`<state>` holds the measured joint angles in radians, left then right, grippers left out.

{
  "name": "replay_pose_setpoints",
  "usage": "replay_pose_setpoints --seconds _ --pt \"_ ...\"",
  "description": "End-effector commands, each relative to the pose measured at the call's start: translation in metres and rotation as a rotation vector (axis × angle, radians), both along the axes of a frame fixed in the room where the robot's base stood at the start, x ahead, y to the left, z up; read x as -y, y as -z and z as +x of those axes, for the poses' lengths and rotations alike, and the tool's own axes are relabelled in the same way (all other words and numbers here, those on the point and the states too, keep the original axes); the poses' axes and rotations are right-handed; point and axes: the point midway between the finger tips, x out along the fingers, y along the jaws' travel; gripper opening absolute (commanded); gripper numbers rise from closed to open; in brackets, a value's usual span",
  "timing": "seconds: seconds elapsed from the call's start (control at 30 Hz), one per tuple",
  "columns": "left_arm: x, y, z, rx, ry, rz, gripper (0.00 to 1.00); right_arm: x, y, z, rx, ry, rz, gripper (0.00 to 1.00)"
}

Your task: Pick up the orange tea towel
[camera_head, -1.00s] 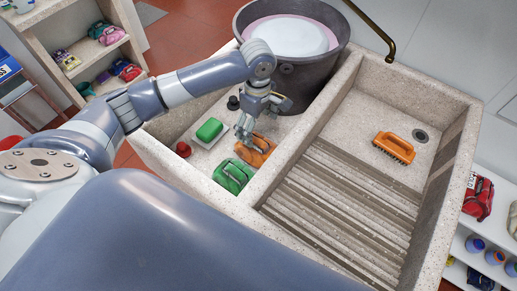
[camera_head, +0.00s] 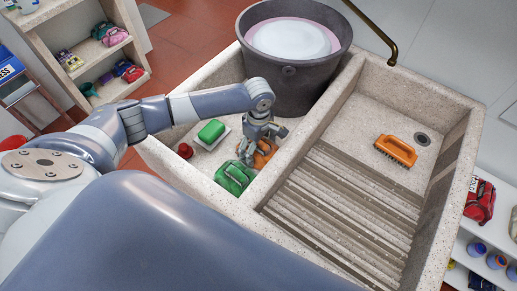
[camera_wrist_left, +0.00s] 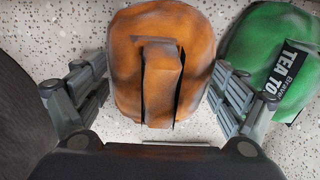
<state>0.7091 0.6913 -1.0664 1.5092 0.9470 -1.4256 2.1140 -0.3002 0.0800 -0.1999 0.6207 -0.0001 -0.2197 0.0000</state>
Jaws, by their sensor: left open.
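The orange tea towel (camera_wrist_left: 196,42) lies folded on the speckled stone floor of the washboard's left basin. It also shows in the head view (camera_head: 264,154), partly hidden by my left gripper. My left gripper (camera_head: 254,155) is open, pointing down right above the towel. In the wrist view the open fingers of the left gripper (camera_wrist_left: 158,92) stand on either side of the towel's near part. I cannot tell whether they touch it. My right gripper is not in view.
A green tea towel (camera_head: 234,176) lies close beside the orange one, near the right finger in the wrist view. A green soap block (camera_head: 211,130) on a white dish and a dark bucket (camera_head: 310,88) are nearby. An orange brush (camera_head: 396,149) lies in the right basin.

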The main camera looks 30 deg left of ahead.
Motion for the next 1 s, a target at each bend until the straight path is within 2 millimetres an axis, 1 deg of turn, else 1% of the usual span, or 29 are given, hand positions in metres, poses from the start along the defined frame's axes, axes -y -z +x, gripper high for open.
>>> replay_pose_setpoints --seconds 0.03,0.07,0.1,0.17,0.47,0.57,0.67,0.9,1.0 --pt "0.0 0.0 0.0 0.0 0.0 0.0 0.89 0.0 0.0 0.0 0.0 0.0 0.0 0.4" --pt "0.0 0.0 0.0 0.0 0.0 0.0 0.82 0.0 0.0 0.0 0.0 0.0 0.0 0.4" --pt "0.0 0.0 0.0 0.0 0.0 0.0 0.73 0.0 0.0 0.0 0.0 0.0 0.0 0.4" --pt "0.0 0.0 0.0 -0.001 0.0 0.0 0.6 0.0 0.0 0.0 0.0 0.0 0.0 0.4" --pt "0.0 -0.001 0.0 0.0 0.0 -0.001 0.59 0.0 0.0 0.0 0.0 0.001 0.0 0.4" --pt "0.0 -0.009 0.0 0.0 0.001 -0.001 0.59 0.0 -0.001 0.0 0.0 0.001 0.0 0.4" --pt "0.001 -0.026 0.001 0.002 0.001 -0.002 0.59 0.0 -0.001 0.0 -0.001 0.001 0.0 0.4" --pt "0.0 -0.074 0.001 0.003 0.0 -0.001 0.59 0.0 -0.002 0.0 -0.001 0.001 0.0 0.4" --pt "0.001 -0.088 0.001 0.001 0.0 -0.002 0.59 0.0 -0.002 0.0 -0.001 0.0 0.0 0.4"
